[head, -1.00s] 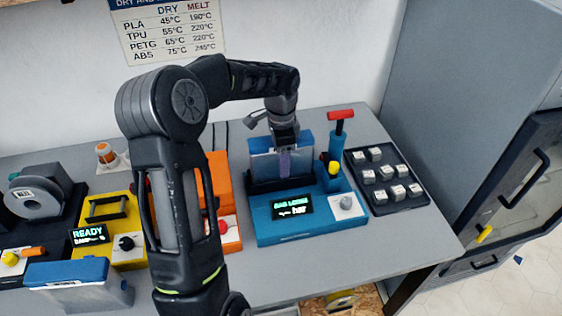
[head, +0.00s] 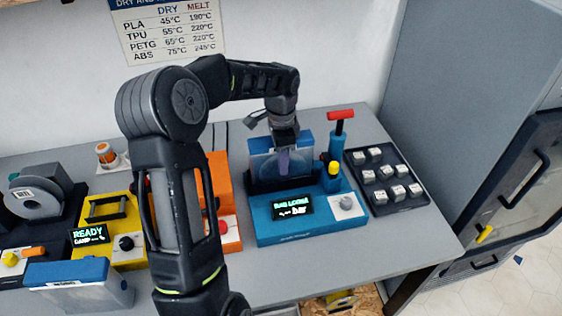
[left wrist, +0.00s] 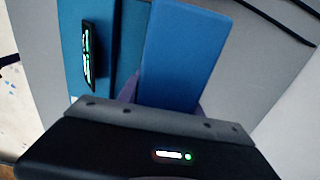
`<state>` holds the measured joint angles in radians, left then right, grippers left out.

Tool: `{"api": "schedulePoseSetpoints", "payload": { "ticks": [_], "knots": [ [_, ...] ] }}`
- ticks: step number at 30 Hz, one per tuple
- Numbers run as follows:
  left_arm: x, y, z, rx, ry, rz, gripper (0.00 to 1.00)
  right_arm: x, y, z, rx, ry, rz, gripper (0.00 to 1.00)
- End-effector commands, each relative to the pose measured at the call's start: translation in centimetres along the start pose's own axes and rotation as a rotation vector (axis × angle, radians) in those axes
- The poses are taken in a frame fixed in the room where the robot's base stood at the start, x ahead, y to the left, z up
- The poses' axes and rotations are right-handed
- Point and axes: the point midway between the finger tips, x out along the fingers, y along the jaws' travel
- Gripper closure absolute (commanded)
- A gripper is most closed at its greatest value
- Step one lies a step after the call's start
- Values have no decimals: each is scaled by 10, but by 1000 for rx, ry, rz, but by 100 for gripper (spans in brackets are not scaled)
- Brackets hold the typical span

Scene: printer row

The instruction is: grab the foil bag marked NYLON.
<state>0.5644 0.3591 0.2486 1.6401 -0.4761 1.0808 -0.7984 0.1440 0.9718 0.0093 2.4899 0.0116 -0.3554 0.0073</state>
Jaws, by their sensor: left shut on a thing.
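I can make out no foil bag with a readable NYLON mark in these views. My left gripper (head: 284,158) is shut on a clear bag (head: 263,167) with a blue top bar (left wrist: 183,55). This bag stands upright at the back of the blue machine (head: 315,226), and a round shape shows faintly through it. In the left wrist view, the purple fingers lie on either side of the blue bar, partly hidden by the gripper body. My right gripper is not in view.
A red-handled blue pump (head: 338,150) stands right of the bag, beside a dark tray (head: 408,203) of small grey blocks. A yellow machine (head: 128,256) and orange unit (head: 220,172) stand left. Another blue-topped clear bag (head: 68,270) is at the front left.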

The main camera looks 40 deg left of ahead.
Motion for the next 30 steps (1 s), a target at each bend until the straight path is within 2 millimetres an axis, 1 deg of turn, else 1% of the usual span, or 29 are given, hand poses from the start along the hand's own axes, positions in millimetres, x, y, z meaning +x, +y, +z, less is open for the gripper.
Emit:
{"api": "schedulePoseSetpoints", "payload": {
  "ticks": [5, 8, 11, 17, 19, 24, 27, 30],
  "knots": [
    [-1, 0, 0, 0, 1, -1, 100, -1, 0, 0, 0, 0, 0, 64],
    [-7, 0, 0, 0, 1, -2, 100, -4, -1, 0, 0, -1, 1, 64],
    [-19, 0, 0, 0, 1, -3, 100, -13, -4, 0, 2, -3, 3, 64],
    [-58, 0, 0, 0, 2, -2, 100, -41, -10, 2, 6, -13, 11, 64],
    [-65, -1, -1, 0, 3, -5, 100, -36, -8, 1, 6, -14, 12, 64],
    [-91, -1, -1, 0, 3, -5, 100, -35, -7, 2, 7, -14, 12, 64],
    [-98, 0, -1, 0, 2, -2, 100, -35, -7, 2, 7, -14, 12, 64],
    [-101, 0, 0, 0, 2, -1, 100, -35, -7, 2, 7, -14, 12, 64]
  ]
}}
